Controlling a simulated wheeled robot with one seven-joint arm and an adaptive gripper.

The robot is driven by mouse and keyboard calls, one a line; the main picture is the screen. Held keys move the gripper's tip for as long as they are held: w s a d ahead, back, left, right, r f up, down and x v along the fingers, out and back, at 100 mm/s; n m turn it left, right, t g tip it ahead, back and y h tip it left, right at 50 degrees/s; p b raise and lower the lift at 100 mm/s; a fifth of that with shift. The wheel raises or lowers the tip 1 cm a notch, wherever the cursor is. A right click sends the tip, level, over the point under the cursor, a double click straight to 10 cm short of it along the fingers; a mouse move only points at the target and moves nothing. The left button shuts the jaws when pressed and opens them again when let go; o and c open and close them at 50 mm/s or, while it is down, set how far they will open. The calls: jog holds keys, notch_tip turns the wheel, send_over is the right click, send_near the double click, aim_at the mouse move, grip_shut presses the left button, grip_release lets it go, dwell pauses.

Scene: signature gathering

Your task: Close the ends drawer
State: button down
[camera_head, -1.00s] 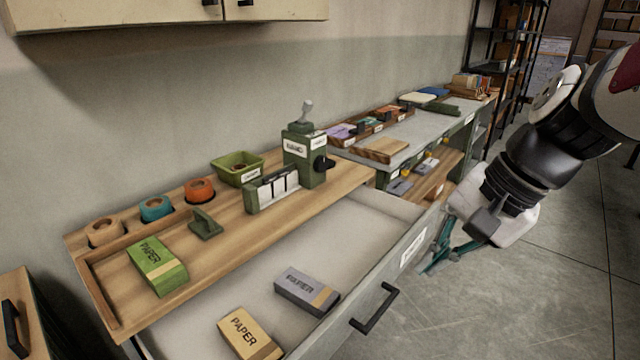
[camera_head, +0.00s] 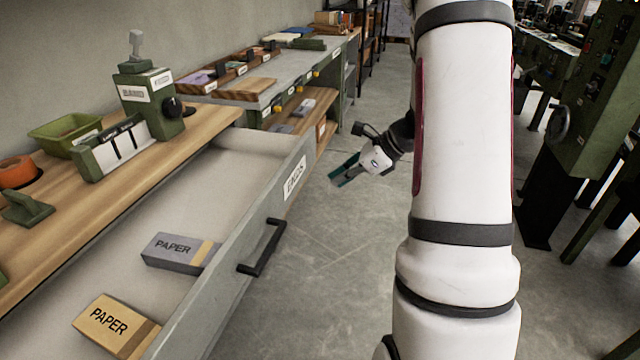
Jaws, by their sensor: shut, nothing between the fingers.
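The labelled drawer (camera_head: 236,226) stands pulled out from under the wooden bench top, with a white label on its grey front and a black bar handle (camera_head: 262,247). Inside lie a grey paper pack (camera_head: 176,250) and a tan paper pack (camera_head: 112,322). My gripper (camera_head: 343,173) is shut and empty, with teal fingers. In the picture it is to the right of the drawer front, apart from it, over the floor and pointing down and left. My white arm hides part of the floor on the right.
The bench top (camera_head: 215,118) holds a green device (camera_head: 145,100), a green bin (camera_head: 65,134) and an orange roll (camera_head: 16,172). A second bench (camera_head: 318,65) stands behind. Green machinery (camera_head: 595,110) stands at right. Floor before the drawer is clear.

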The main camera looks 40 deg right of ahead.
jog(key=shift+w+a+f+b, duration=0.45)
jog(key=shift+w+a+f, duration=0.6)
jog(key=shift+w, duration=0.3)
jog(key=shift+w+a+f+b, duration=0.4)
jog(key=shift+w+a+f, duration=0.6)
jog(key=shift+w, duration=0.4)
jog(key=shift+w+a+f+b, duration=0.45)
jog(key=shift+w+a+f, duration=0.6)
jog(key=shift+w, duration=0.3)
jog(key=w+a+p, duration=0.1)
jog(key=w+a, duration=0.4)
jog(key=w, duration=0.2)
jog(key=w+a+p, duration=0.1)
jog(key=w+a, duration=0.4)
jog(key=w, duration=0.2)
jog(key=w+a+p, duration=0.1)
jog(key=w+a, duration=0.5)
jog(key=w, duration=0.2)
jog(key=shift+w, duration=0.1)
jog(key=shift+a+r, duration=0.1)
